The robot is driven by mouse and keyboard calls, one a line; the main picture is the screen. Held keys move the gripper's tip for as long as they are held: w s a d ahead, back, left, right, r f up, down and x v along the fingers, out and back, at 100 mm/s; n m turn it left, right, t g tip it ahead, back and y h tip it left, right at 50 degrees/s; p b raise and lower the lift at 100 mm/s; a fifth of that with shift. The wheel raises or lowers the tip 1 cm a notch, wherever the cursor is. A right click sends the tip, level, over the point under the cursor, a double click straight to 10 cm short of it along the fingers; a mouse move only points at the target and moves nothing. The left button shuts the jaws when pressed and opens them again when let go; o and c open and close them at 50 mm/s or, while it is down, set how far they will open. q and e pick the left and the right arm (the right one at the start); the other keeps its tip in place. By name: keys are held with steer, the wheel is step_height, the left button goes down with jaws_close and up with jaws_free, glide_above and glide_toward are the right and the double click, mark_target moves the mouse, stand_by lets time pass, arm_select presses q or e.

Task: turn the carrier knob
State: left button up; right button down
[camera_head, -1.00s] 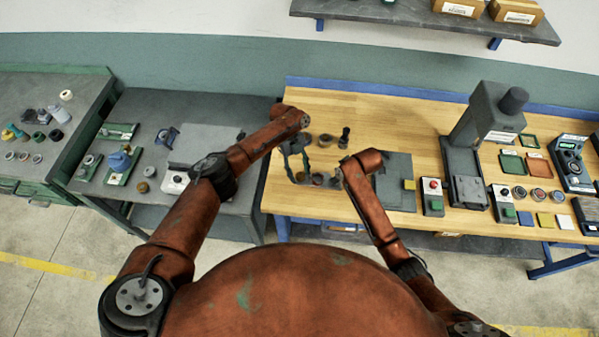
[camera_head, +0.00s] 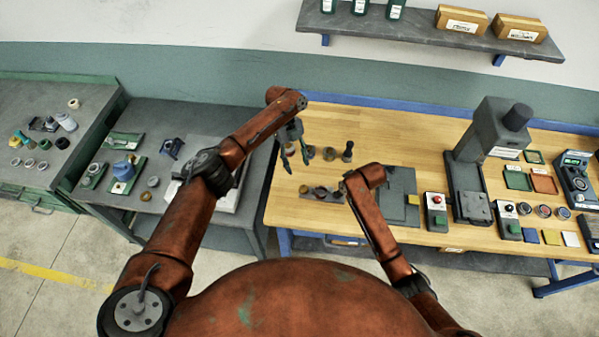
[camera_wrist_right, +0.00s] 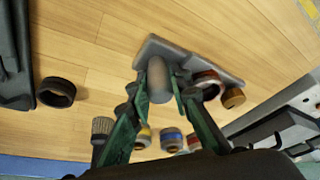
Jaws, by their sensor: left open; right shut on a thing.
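In the head view the carrier (camera_head: 322,192) is partly hidden by my right forearm, and the right fingers are hidden there. A ring (camera_wrist_right: 207,85) sits on the carrier beside the knob. My left gripper (camera_head: 297,167) is open and empty, above the bench just behind the carrier's left end.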

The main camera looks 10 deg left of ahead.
arm_select(q)
steer(key=shift+w+a+r, duration=0.15)
steer(key=shift+r, duration=0.25)
steer(key=n+t, duration=0.6)
steer(key=n, duration=1.2)
glide_toward(304, 188)
steer(key=shift+h, duration=0.3)
steer(key=x, duration=0.8)
steer(key=shift+a+f, duration=0.2)
steer(key=shift+f, duration=0.1)
steer(key=shift+c, duration=0.7)
